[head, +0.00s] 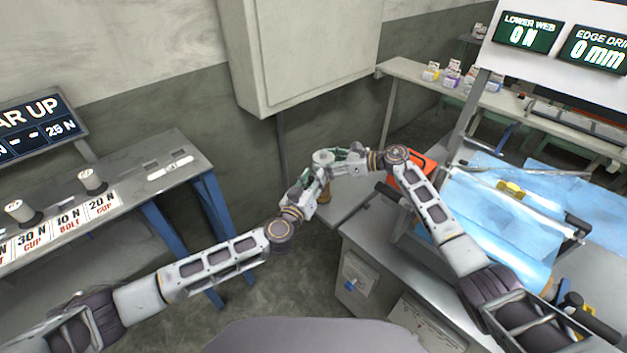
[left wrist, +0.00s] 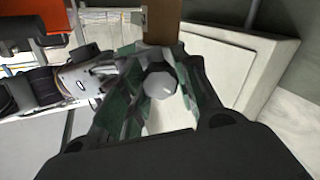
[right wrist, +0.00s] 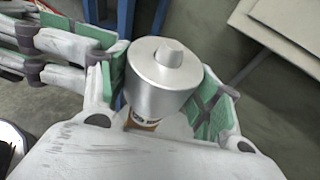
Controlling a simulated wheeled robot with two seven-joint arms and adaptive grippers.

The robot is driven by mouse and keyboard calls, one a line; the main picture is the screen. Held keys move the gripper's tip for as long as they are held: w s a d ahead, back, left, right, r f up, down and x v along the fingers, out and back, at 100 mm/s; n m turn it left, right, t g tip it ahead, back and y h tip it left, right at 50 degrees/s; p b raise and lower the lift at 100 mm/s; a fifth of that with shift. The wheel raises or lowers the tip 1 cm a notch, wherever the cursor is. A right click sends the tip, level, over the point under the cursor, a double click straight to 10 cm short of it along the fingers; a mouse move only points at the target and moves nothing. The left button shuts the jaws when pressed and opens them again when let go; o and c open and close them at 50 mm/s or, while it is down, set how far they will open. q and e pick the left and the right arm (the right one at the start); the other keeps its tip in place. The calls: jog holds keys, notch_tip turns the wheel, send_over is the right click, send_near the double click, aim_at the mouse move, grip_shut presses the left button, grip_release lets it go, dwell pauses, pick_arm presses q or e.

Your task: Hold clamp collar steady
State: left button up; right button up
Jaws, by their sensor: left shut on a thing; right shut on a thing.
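Both arms reach forward and their grippers meet in mid-air in the head view. A silver cylinder with a small round knob (right wrist: 163,75) stands between the green-padded fingers of my right gripper (right wrist: 165,95); it also shows in the head view (head: 323,157). My right gripper (head: 345,158) is shut on it. A brown piece with a printed band (right wrist: 142,119) shows below it. My left gripper (left wrist: 160,95) is shut around a pale grey rounded end (left wrist: 160,84), with a brown shaft (left wrist: 160,20) beyond. I cannot tell which part is the clamp collar.
A grey bench with labelled cups (head: 88,180) stands at left. At right, a workbench (head: 375,240) carries blue film (head: 490,220) and an orange tray (head: 415,170). A wall cabinet (head: 300,50) hangs behind the grippers. Floor (head: 290,260) is open between the benches.

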pick_arm(q)
jog(key=m, duration=0.5)
jog(key=shift+s+f+m, duration=0.1)
jog(key=shift+f+m, duration=0.1)
jog(key=shift+m, duration=0.2)
pick_arm(e)
jog(key=shift+w+d, duration=0.15)
pick_arm(q)
jog(key=shift+m, duration=2.8)
pick_arm(e)
jog(key=shift+d, duration=0.1)
pick_arm(q)
jog(key=o, duration=0.6)
jog(key=shift+a, duration=0.1)
jog(key=o, duration=0.4)
jog(key=shift+r, duration=0.1)
pick_arm(e)
jog(key=shift+r, duration=0.1)
pick_arm(q)
jog(key=shift+o, duration=0.2)
